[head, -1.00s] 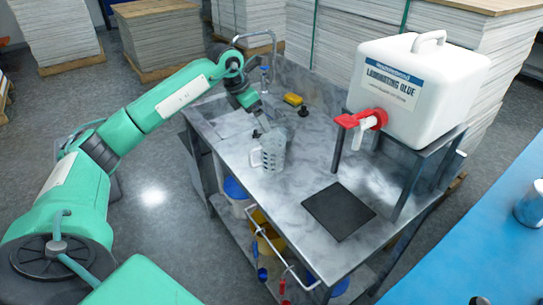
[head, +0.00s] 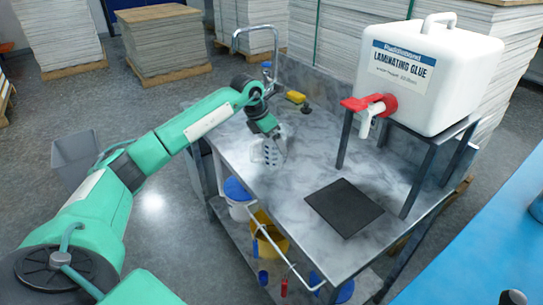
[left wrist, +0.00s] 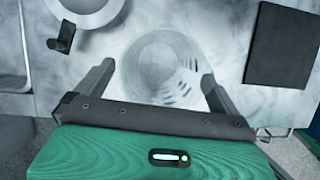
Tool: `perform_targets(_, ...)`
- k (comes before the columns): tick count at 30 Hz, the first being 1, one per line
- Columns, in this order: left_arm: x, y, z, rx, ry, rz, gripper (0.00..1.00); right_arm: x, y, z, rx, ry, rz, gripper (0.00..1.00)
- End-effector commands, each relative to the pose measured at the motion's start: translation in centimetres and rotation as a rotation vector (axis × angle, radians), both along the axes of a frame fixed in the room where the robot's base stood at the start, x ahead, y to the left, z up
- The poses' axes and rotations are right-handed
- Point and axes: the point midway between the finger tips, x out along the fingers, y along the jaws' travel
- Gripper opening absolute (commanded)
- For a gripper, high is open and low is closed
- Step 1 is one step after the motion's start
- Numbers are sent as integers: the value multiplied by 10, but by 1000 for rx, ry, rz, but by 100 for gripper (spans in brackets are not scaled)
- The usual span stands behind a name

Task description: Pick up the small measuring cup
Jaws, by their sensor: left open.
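A clear measuring cup (head: 267,154) with dark markings stands on the marble-topped bench (head: 300,170), in front of the sink area. My left gripper (head: 275,135) is directly above it, pointing down, and partly hides its top in the head view. In the left wrist view the cup (left wrist: 160,62) is seen from above, its round rim between and slightly beyond the two fingers of my open left gripper (left wrist: 157,76). I cannot tell whether the fingers are below the rim. No finger visibly touches the cup. My right gripper is not in view.
A white glue container (head: 420,75) with a red tap (head: 372,104) sits on a metal stand at the bench's right. A dark mat (head: 343,207) lies near the front. A yellow sponge (head: 295,97) and a curved faucet (head: 255,30) are behind. Buckets stand on the lower shelf.

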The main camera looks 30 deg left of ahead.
Motion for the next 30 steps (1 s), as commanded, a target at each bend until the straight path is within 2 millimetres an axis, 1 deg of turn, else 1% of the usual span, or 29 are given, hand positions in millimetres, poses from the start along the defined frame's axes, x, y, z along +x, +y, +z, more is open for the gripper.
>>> perform_targets(6,0,0,0,0,-1,0,99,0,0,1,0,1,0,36)
perform_targets(7,0,0,0,0,-1,0,96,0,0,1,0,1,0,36)
perform_targets(8,0,0,0,0,-1,0,90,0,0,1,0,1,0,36)
perform_targets(9,0,0,0,0,-1,0,82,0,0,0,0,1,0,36)
perform_targets(11,0,0,0,0,-1,0,70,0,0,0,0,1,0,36)
perform_targets(15,0,0,0,0,-1,0,42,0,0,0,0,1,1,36)
perform_targets(16,0,0,0,0,-1,0,38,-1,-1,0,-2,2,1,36)
perform_targets(25,1,0,3,-1,-2,0,38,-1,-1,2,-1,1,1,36)
perform_targets(30,1,0,15,-1,-3,0,38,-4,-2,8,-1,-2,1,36)
